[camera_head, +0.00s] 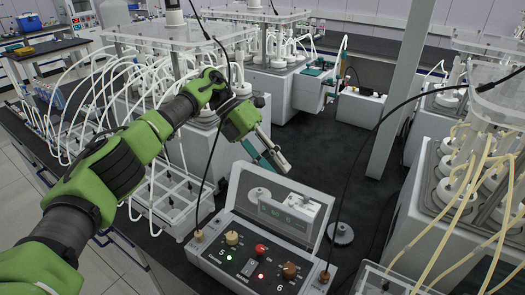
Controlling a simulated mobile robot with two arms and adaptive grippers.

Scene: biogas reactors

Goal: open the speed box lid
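The speed box (212,256) is a light grey control box at the bottom centre, on the dark bench. Its lid (325,211), a pale frame around a see-through window, stands raised and tilted at the back of the panel. The uncovered panel shows knobs, a red button, small lights and the digits 5 and 6. My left gripper (277,165) reaches in from the left and points down, just above the lid's upper edge in the picture. Its two fingers lie close together with nothing clear between them; whether they touch the lid cannot be told. My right gripper is out of view.
Reactor units with white tubes (105,85) stand behind my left arm. Another unit with yellowish tubes (470,190) stands at the right. A grey post (402,90) rises behind the box. Black cables run up from the box corners. A round grey disc (341,234) lies beside the lid.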

